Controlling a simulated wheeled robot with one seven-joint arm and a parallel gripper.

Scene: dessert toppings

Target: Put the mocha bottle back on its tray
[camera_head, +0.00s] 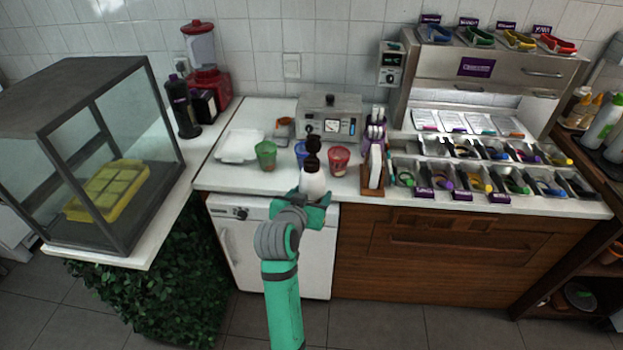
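A bottle (313,183) with a white lower body and a dark brown top stands out in front of the counter's front edge, near the picture's middle. I take it for the mocha bottle, but I cannot read a label. My gripper (312,197) is around its lower part and appears shut on it; the bottle is upright and the gripper hides its base. At the far right, a dark tray (590,141) on the side shelf holds several bottles, white and amber (574,103). The picture's edge cuts part of this group off.
Green (266,156) and red (339,161) cups stand behind the bottle, with a blue cup partly hidden. A white tray (240,146) lies to the left. A wooden utensil holder (373,184) and topping bins stand right. A glass case (140,120) fills the left. The floor in front is clear.

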